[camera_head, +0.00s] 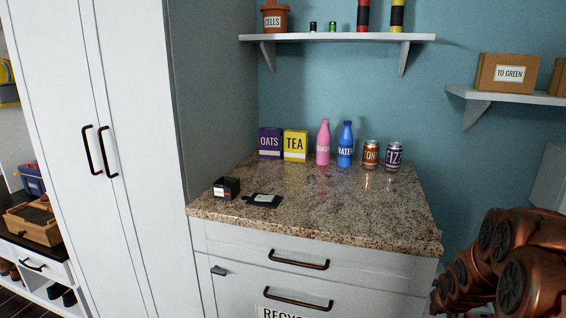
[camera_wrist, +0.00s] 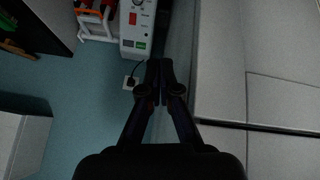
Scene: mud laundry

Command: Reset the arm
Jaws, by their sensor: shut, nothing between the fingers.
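My gripper (camera_wrist: 161,68) shows in the wrist view, with its dark fingers together and nothing between them. It points past the edge of a pale grey surface, with no object touching the fingertips. In the head view my copper-coloured arm links (camera_head: 510,262) fill the lower right corner, right of the counter. My gripper itself is not visible in the head view.
The granite counter (camera_head: 330,215) holds an oats box (camera_head: 270,143), tea box (camera_head: 295,146), pink bottle (camera_head: 323,143), blue bottle (camera_head: 345,145), two cans and a black box (camera_head: 226,188). A shelf (camera_head: 340,37) hangs above. A white-and-red device (camera_wrist: 139,25) shows in the wrist view.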

